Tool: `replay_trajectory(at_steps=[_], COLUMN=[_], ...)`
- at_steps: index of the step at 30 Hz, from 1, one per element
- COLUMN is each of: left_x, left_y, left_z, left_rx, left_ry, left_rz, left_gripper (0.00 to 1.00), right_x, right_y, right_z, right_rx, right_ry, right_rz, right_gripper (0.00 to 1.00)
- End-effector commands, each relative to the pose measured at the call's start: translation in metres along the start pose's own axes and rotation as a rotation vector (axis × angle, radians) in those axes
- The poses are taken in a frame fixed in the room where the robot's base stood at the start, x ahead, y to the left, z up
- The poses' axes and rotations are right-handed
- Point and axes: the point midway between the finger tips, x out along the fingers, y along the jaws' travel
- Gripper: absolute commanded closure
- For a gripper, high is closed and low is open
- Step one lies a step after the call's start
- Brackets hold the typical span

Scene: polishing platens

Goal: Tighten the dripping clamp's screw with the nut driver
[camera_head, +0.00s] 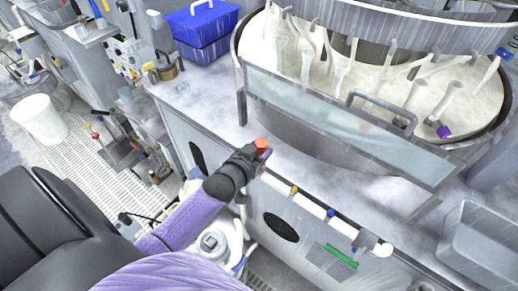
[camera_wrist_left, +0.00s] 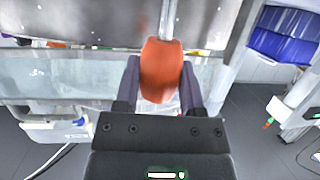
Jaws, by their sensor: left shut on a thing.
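My left gripper (camera_head: 255,152) is over the front edge of the bench, left of the middle. It is shut on the orange handle of the nut driver (camera_head: 262,143). In the left wrist view, the handle (camera_wrist_left: 160,68) sits between the two fingers of the gripper (camera_wrist_left: 159,88), and its metal shaft points away from me. A white pipe (camera_head: 312,205) runs along the bench front, with a yellow fitting (camera_head: 294,190) and a blue fitting (camera_head: 330,213) on it. I cannot tell which is the dripping clamp; no drip or screw is clear. My right gripper is not in view.
A large round polishing machine (camera_head: 285,135) with a clear guard (camera_head: 345,118) stands right of the gripper. A blue box (camera_head: 203,48) is at the back, and a grey tray (camera_head: 482,238) is at the right. The bench top left of the machine is mostly clear.

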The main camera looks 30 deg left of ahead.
Motion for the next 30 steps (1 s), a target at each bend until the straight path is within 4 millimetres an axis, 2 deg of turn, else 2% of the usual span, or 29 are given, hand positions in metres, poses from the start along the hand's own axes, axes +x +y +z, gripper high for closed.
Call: replay_trajectory(at_steps=[12, 24, 30], left_x=[0.0000, 0.0026, 0.0007], left_y=[0.0001, 0.0001, -0.0001], left_z=[-0.0002, 0.0084, 0.0032], left_rx=[0.000, 0.000, 0.000], left_ry=[0.001, 0.001, -0.001], left_rz=[0.000, 0.000, 0.000], left_gripper=[1.00, 1.00, 1.00], right_x=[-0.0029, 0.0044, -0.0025], right_y=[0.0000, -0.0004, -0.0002], right_z=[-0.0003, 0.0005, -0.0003], right_rx=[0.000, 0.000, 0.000], right_ry=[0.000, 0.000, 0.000], right_rz=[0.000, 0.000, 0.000], right_gripper=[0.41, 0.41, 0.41])
